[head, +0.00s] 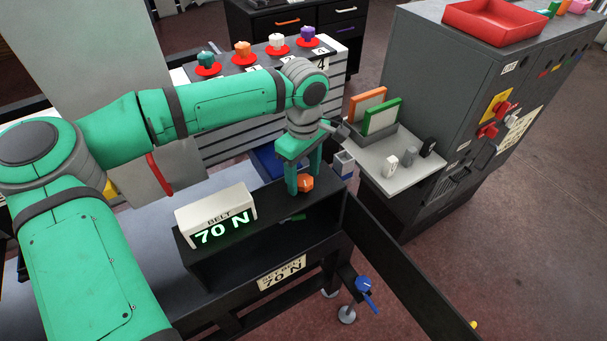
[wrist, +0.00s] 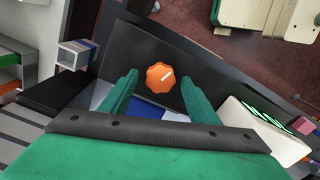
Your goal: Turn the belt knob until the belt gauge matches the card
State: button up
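The orange belt knob (head: 306,184) sits on top of the black stand. In the wrist view the knob (wrist: 160,77) shows a scalloped rim and a white pointer line. My gripper (head: 300,185) hangs over the stand at the knob. Its green fingers (wrist: 158,85) are spread to either side, with gaps between them and the knob. The belt gauge (head: 217,215) is a white box reading "70 N" in green.
A blue handle (head: 365,286) sticks out below the stand. A grey machine cabinet (head: 440,100) with a white shelf (head: 400,165) stands at the right. Several coloured knobs on red bases line the panel behind my arm. A black panel (head: 410,270) slants down at the lower right.

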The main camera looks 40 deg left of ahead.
aim_at(303, 179)
notch_tip(303, 179, up, 11)
jog(key=shift+f, duration=0.15)
dwell(0.6)
dwell(0.5)
